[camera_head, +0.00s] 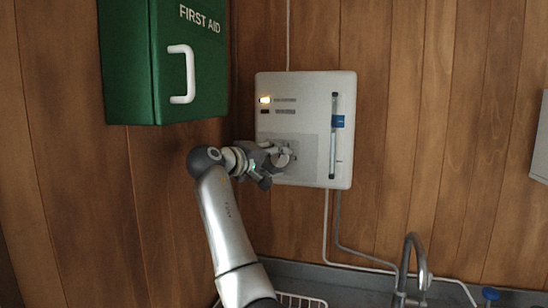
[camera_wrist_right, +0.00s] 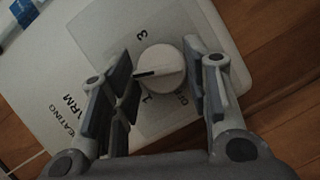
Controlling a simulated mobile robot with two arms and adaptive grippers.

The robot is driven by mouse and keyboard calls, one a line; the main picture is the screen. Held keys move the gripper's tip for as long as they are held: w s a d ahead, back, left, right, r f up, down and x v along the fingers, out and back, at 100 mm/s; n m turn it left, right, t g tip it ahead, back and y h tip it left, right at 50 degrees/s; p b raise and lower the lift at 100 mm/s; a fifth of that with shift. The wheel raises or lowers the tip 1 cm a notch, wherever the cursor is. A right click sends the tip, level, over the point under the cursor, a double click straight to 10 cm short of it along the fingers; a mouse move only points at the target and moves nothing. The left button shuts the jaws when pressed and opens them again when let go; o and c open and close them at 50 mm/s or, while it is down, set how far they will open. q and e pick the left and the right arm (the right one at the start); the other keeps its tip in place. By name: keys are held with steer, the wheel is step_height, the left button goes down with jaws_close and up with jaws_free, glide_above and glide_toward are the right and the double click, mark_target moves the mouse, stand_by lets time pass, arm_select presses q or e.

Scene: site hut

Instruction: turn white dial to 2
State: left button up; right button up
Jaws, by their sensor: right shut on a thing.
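The white dial (camera_wrist_right: 166,66) is round, with a dark pointer line directed to the left in the wrist view. My right gripper (camera_wrist_right: 160,75) is shut on the dial, with one finger at each side. In the head view my right gripper (camera_head: 272,158) is at the lower left of the white control box (camera_head: 313,95), and the dial (camera_head: 284,158) shows partly. My left gripper is out of view.
A green first aid cabinet (camera_head: 178,65) with a white handle hangs left, above my right arm. The box has a lit lamp (camera_head: 265,99) and a slider with a blue knob (camera_head: 338,121). A tap (camera_head: 408,262) and a dish rack (camera_head: 300,300) are below.

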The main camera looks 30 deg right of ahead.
steer(key=shift+m+y, duration=0.3)
steer(key=shift+m, duration=0.2)
stand_by(0.3)
steer(key=o, duration=1)
steer(key=v, duration=1.2)
steer(key=shift+s+r, duration=0.1)
